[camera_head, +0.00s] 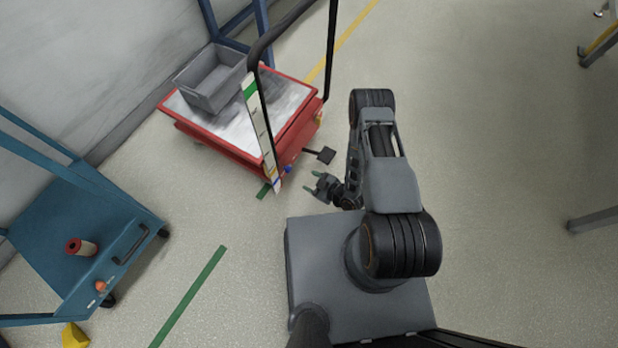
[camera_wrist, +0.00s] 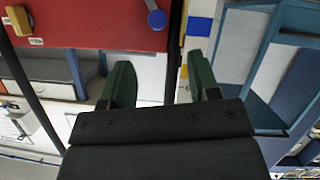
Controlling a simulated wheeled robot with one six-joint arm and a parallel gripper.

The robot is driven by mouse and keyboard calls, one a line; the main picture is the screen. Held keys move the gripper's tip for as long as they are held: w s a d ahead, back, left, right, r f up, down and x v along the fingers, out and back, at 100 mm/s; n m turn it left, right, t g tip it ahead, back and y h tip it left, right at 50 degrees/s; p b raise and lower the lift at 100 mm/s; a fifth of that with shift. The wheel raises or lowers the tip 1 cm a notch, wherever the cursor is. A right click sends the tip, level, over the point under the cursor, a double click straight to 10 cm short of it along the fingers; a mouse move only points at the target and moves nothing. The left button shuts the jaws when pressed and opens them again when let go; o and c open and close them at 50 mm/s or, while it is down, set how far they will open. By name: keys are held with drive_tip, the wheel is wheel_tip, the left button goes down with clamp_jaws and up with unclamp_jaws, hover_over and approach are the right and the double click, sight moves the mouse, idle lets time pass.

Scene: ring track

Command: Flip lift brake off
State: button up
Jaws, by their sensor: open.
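The red lift cart (camera_head: 228,152) stands at upper centre in the head view, and its red end panel (camera_wrist: 90,20) fills the top of the wrist view. A small blue lever (camera_head: 287,169) sits on that end near a striped post; it also shows in the wrist view (camera_wrist: 156,18). A yellow lever (camera_head: 319,117) is at the panel's other end, also in the wrist view (camera_wrist: 19,20). I cannot tell which is the lift brake. My gripper (camera_head: 311,183) is open and empty, just short of the panel. Its green fingers (camera_wrist: 160,78) point towards the panel's blue-lever side.
A black pedal (camera_head: 325,155) sticks out low from the cart. The cart's black handle (camera_head: 332,50) rises above it, and a grey bin (camera_head: 211,82) is on its top. A blue trolley (camera_head: 60,240) stands at left. The floor at right is mostly clear.

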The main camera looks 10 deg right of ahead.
drive_tip(key=shift+v, duration=0.8)
drive_tip(key=shift+w+d, duration=0.1)
drive_tip(key=shift+d, duration=0.05)
drive_tip(key=w+d+r+m+h+p, duration=0.1)
drive_tip(key=w+d+r+h+p, duration=0.2)
drive_tip(key=w+r+p, duration=0.5)
drive_tip(key=w+d+r+h+p, duration=0.2)
drive_tip(key=w+d+r, duration=0.15)
drive_tip(key=r, duration=0.95)
drive_tip(key=w+d+r+m+g+h+p, duration=0.1)
drive_tip(key=d+r+m+h+p, duration=0.15)
drive_tip(key=r, duration=0.65)
drive_tip(key=w+d+r+m+h+p, duration=0.15)
drive_tip(key=r+p, duration=0.25)
drive_tip(key=r, duration=0.5)
drive_tip(key=s+r+m+g+h+p, duration=0.15)
drive_tip(key=s+r+p, duration=0.25)
drive_tip(key=r, duration=0.7)
drive_tip(key=s+r+m+g+h+p, duration=0.1)
drive_tip(key=s+r+m+p, duration=0.25)
drive_tip(key=r, duration=0.75)
drive_tip(key=s+a+r+m+g+y+p, duration=0.1)
drive_tip(key=s+r+p, duration=0.5)
drive_tip(key=s+r, duration=0.6)
drive_tip(key=shift+s+a+r+m+g, duration=0.3)
drive_tip(key=shift+s+r+m+g, duration=0.1)
drive_tip(key=shift+s+m+g, duration=0.25)
